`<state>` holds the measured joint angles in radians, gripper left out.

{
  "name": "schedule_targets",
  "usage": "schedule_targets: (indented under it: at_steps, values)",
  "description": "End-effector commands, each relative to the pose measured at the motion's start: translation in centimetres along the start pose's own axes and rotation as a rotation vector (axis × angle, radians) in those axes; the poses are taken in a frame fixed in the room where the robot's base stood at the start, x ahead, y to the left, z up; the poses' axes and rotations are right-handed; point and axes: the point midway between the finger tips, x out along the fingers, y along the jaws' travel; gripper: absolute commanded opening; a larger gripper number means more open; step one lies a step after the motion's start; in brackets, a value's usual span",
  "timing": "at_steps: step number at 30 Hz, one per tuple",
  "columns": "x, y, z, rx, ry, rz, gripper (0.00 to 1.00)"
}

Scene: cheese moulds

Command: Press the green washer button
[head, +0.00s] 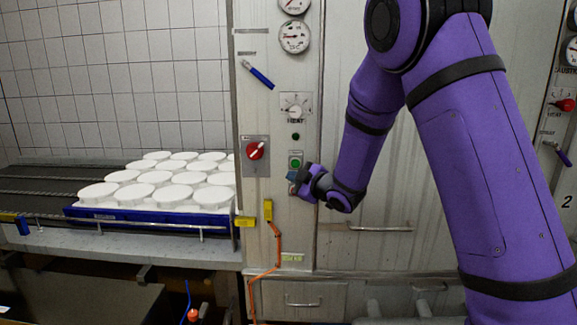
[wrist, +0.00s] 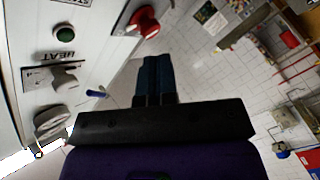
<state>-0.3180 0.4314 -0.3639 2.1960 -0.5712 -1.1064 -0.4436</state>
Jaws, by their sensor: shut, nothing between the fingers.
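The green button (head: 295,161) sits on a small plate on the upright metal control panel in the head view. It lies just above my gripper (head: 292,178), whose fingertips are close to the panel below it; I cannot tell whether they touch the plate. My gripper also shows in the wrist view (wrist: 155,60), with its dark blue fingers together and nothing between them. The green button is not clearly in the wrist view. A separate dark green round lamp or button (head: 295,136) is above it, by the HEAT label, and shows in the wrist view (wrist: 64,34).
A red rotary switch (head: 255,151) is left of the green button. The HEAT knob (head: 295,111) and gauges (head: 294,36) are above. A yellow block (head: 268,209) with an orange cable is below. A blue tray (head: 150,216) of white moulds stands on the left conveyor.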

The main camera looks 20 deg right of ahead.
Motion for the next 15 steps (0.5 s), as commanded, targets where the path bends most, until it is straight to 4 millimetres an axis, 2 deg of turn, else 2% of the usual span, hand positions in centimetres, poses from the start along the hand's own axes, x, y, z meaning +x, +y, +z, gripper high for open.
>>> schedule_targets:
  at_steps: [10, 15]
  values:
    - [0.1, 0.1, 0.1, 0.001, -0.002, 0.000, 0.00]
    - [1.1, 0.8, 0.8, 0.000, -0.002, 0.001, 0.00]
